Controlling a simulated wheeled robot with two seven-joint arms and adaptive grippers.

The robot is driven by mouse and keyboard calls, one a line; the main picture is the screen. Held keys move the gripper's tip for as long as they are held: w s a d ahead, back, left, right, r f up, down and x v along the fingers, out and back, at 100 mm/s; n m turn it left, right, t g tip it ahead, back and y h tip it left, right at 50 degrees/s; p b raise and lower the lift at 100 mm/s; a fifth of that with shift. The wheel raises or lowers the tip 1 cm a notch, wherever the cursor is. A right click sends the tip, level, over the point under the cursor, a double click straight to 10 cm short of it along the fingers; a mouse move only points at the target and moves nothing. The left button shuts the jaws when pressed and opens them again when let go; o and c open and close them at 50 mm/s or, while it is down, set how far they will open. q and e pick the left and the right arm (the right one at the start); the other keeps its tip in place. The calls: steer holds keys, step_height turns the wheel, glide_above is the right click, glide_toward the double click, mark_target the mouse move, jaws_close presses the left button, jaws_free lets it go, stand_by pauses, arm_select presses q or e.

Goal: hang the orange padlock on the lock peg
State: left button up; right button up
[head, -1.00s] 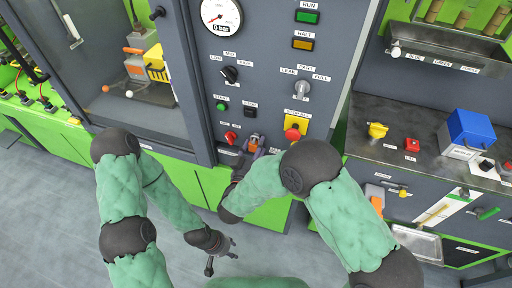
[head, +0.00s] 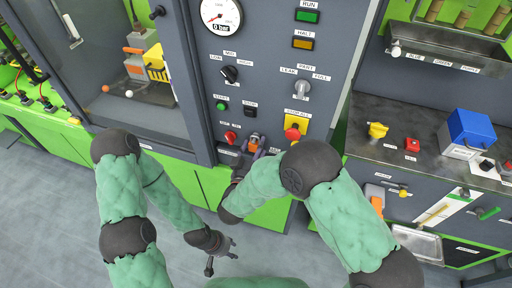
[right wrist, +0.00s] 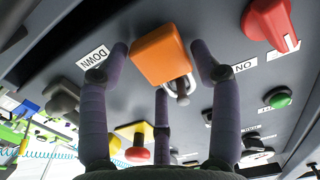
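The orange padlock (right wrist: 162,55) sits between the fingertips of my right gripper (right wrist: 160,62) in the right wrist view, with narrow gaps at both sides. Its metal shackle (right wrist: 190,84) shows at the body's lower edge in that upside-down view. In the head view the padlock (head: 253,139) is a small orange patch close to the grey panel, beside my right gripper (head: 243,160), partly hidden by the arm. My left gripper (head: 220,260) hangs low over the floor with its fingers apart and empty.
The grey panel (head: 270,120) carries a red knob (head: 230,137), a green button (head: 221,105) and a yellow-backed red stop button (head: 293,132) close to my right gripper. A workbench (head: 400,147) with a blue-topped box (head: 468,133) stands at right. Floor is free at lower left.

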steer(key=shift+o, duration=0.5)
steer(key=shift+s+a, duration=0.2)
steer(key=shift+s, duration=0.15)
steer(key=v, duration=1.1)
steer(key=shift+s, duration=0.15)
